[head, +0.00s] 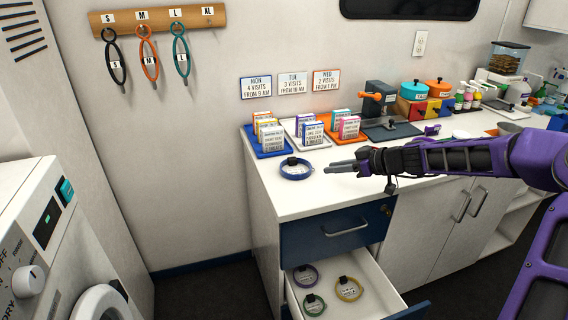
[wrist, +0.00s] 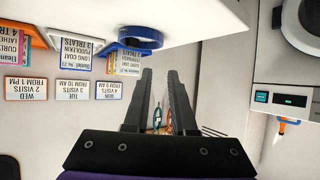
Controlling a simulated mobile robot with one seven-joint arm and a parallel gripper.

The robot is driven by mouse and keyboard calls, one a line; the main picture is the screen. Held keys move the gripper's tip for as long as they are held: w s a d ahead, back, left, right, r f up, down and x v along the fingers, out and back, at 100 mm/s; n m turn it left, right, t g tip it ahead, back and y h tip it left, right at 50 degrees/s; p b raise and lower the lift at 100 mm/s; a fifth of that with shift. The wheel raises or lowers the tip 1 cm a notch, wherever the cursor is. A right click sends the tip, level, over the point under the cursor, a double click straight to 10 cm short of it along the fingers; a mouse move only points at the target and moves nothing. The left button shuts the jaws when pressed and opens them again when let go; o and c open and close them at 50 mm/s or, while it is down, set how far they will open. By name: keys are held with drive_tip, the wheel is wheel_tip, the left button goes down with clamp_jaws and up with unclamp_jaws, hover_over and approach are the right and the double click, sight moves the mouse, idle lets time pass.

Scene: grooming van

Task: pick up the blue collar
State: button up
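The blue collar (head: 296,170) is a ring with a dark buckle or tag piece, lying flat on the white counter (head: 330,190) near its left front corner. It also shows in the wrist view (wrist: 140,40), beyond my fingertips, against the counter, which appears inverted there. My gripper (head: 342,166) is just right of the collar in the head view, reaching in from the right. In the wrist view my gripper (wrist: 160,72) has two dark fingers apart, with nothing between them. The collar is not touched by the fingers as far as I can see.
Card trays, including a blue one (head: 268,150), stand behind the collar. An open drawer (head: 372,300) below holds purple, yellow and green collars. A wall rack (head: 158,20) holds black, orange and teal loops. A grey device (head: 382,110) stands farther right. A washer-like machine (head: 50,240) is at left.

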drive_tip(key=x, duration=0.8)
drive_tip(key=p+x, duration=0.1)
drive_tip(key=x, duration=0.4)
drive_tip(key=shift+a+r, duration=0.15)
drive_tip(key=shift+r, duration=0.1)
drive_tip(key=shift+p+x, duration=0.5)
drive_tip(key=shift+x, duration=2.2)
drive_tip(key=shift+s+f, duration=0.1)
drive_tip(key=shift+s, duration=0.05)
drive_tip(key=shift+c, duration=0.2)
clamp_jaws()
